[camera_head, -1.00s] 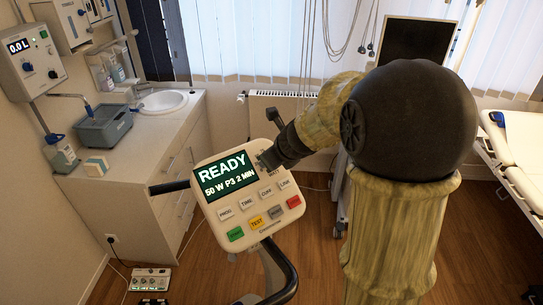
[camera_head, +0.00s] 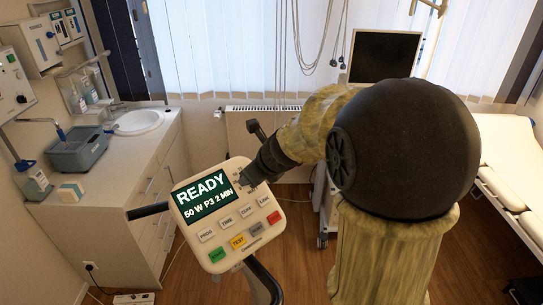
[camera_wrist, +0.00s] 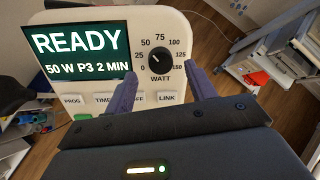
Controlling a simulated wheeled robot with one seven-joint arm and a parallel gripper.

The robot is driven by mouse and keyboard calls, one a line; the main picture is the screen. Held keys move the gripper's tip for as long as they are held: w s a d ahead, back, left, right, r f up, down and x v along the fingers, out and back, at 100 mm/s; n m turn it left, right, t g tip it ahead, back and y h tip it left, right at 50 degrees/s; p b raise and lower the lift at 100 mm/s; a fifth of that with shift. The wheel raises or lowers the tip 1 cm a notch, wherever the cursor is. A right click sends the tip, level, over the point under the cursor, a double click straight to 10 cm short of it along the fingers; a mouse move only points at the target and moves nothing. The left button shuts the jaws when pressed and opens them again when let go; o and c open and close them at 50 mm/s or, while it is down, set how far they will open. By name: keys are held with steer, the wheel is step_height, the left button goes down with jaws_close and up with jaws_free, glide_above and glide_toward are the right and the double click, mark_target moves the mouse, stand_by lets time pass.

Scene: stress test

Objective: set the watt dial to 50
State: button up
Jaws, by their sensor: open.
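The watt dial (camera_wrist: 160,60) is a round black knob on a white console panel, with a scale from 0 to 150 around it. Its pale mark appears to point up-left, towards 50. The green screen (camera_wrist: 80,53) reads READY, 50 W P3 2 MIN. My gripper (camera_wrist: 161,80) is open and empty. Its two fingers stand apart below-left and below-right of the dial in the wrist view, not closed on it. In the head view my gripper (camera_head: 251,177) is at the console's upper right and partly hides the dial; the screen (camera_head: 206,196) also shows there.
Buttons (camera_wrist: 167,98) lie just below the dial, some partly hidden by my fingers. Coloured buttons (camera_head: 238,241) line the console's lower edge. A handlebar (camera_head: 148,210) sticks out left. A sink counter (camera_head: 100,190) stands left and a bed (camera_head: 505,165) right.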

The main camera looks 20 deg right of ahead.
steer(key=p+v, duration=0.1)
steer(key=v, duration=1.2)
steer(key=shift+s, duration=0.25)
steer(key=shift+d+r, duration=0.1)
steer(key=shift+d, duration=0.1)
